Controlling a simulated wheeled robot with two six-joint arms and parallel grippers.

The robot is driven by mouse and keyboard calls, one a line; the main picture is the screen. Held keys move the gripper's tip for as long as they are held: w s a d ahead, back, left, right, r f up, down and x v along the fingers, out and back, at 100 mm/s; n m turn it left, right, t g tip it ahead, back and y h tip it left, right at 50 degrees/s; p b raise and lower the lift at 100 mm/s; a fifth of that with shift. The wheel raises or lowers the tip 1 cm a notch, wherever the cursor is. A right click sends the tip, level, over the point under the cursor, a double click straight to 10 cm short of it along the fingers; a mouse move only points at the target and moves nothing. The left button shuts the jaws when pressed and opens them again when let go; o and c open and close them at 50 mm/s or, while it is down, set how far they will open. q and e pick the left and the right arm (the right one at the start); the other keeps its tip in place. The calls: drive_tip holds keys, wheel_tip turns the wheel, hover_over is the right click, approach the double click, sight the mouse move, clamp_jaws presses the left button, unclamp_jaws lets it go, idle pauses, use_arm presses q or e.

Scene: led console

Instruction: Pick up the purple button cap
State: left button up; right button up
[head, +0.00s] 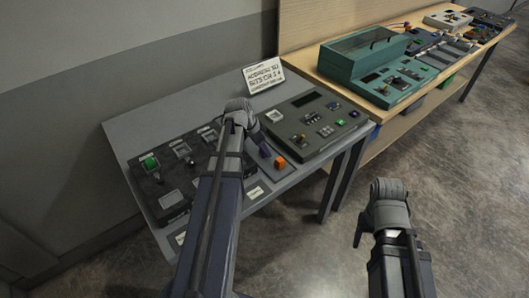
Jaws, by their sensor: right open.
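A small purple piece, which looks like the purple button cap (265,152), shows on the grey table between the two consoles, just left of an orange cap (280,162). My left gripper (257,138) reaches over the table from above, with its fingers pointing down toward the purple cap, at or very near it. The wrist hides most of the fingers, so I cannot tell whether they touch or hold the cap. My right gripper (383,230) is open and empty, over the floor to the right of the grey table.
A dark console (172,196) with a green button lies on the left of the grey table (122,126). A grey-green console (330,132) lies on its right. A white sign (263,76) stands behind. A wooden table (307,63) holds a teal console (362,58) and several devices.

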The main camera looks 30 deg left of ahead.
use_arm(q)
clamp_jaws()
drive_tip(key=shift+r, duration=0.1)
idle(0.4)
wheel_tip(320, 180, up, 10)
drive_tip(key=p, duration=1)
